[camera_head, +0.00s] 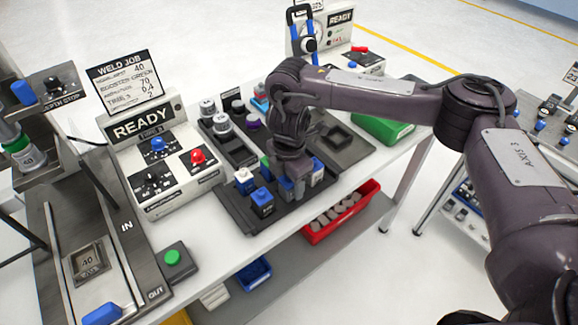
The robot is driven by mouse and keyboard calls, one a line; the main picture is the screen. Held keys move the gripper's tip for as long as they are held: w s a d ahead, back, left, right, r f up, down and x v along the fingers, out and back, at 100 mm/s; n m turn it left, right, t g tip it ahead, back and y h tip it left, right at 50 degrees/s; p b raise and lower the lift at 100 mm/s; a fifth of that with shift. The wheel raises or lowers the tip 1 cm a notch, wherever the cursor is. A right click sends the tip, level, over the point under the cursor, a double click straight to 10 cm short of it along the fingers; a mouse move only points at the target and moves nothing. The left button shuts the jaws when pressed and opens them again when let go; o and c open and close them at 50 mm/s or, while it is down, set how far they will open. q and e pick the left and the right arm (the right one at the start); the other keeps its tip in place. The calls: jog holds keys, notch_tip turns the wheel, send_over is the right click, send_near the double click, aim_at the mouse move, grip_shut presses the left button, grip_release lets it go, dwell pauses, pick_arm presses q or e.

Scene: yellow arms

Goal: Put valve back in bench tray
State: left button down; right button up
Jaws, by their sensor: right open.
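The dark bench tray (233,206) lies on the white bench top, with several small blue and white valve-like parts standing in it. A blue part (263,203) stands near the tray's front, and a blue part with a white top (244,180) stands behind it. Another blue and white part (318,170) is just right of my gripper. My right gripper (293,188) points down over the tray, low among these parts, and is open. The wrist hides what is directly behind and between its fingers. I cannot tell which part is the task's valve. My left gripper is out of view.
A READY control box (140,125) with knobs stands left of the tray. A dark rack (238,150) with silver cylinders is behind it. A green bin (384,128) is at the bench's right end. A red bin (340,213) sits on the lower shelf.

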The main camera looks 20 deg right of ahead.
notch_tip(320, 180, up, 12)
jog(key=shift+f+p, duration=0.1)
jog(key=shift+p, duration=0.25)
